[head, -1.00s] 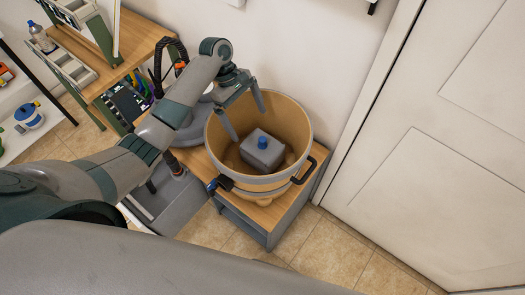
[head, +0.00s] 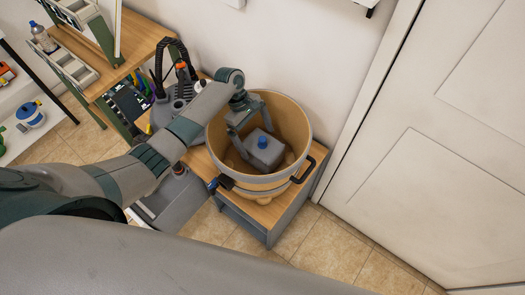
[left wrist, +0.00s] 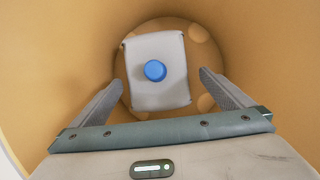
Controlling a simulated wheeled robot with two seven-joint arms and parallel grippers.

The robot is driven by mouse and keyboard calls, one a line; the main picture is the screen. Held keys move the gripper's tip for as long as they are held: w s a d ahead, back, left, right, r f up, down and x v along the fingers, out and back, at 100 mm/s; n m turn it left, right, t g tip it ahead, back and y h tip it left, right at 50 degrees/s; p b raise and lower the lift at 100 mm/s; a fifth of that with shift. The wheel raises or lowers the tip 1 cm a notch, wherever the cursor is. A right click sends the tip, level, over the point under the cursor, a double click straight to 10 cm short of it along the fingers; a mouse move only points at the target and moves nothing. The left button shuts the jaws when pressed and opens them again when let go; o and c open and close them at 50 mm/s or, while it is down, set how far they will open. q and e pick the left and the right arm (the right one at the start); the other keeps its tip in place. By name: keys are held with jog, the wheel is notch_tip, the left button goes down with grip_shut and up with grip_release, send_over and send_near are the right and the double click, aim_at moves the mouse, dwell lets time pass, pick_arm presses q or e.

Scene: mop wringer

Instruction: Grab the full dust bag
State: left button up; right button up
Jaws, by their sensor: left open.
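The full dust bag (head: 262,155) is a grey block-shaped bag with a blue cap on top. My left gripper (head: 256,143) is open and reaches down into the bucket over the bag. In the left wrist view the bag (left wrist: 158,92) lies just beyond the two fingers, centred between them, and the gripper (left wrist: 163,85) is empty. My right gripper is not in view.
The bucket stands on a small wooden-topped cabinet (head: 262,211) beside a white door (head: 450,130). A grey vacuum-like machine (head: 178,103) stands to its left. Further left is a wooden shelf unit (head: 142,38) with trays. The tiled floor in front is clear.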

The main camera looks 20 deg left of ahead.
aim_at(262, 146)
pick_arm(q)
jog(key=shift+d+f+p, duration=0.3)
jog(key=shift+d+f, duration=0.1)
jog(key=shift+f, duration=0.1)
jog(key=shift+p+x, duration=0.35)
jog(key=shift+x, duration=1.6)
jog(key=shift+w, duration=0.1)
jog(key=c, duration=1.3)
jog(key=shift+r, duration=0.25)
notch_tip(262, 146, up, 10)
jog(key=shift+f+b, duration=0.15)
jog(key=shift+b, duration=0.45)
notch_tip(262, 146, up, 11)
jog(key=p, duration=1.1)
